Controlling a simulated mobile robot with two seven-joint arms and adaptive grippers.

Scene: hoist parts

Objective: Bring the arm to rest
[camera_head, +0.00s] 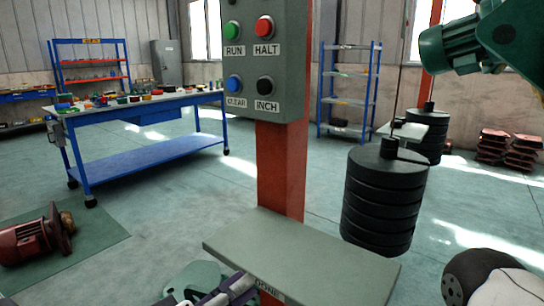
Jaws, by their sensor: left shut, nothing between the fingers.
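My left gripper (238,288) shows at the bottom edge, in front of the grey shelf plate (300,250) on the orange post. Its fingers are shut with nothing between them. Part of it is cut off by the frame. Whether it touches the plate I cannot tell. My right gripper is not in view. The control box (268,60) on the post (280,165) carries green RUN, red HALT, blue CLEAR and black INCH buttons.
A stack of black round weights (382,200) hangs or stands right of the post. A green motor (450,45) is at upper right. A red motor (35,238) lies on a mat at left. A blue workbench (150,150) stands behind. Open floor lies between.

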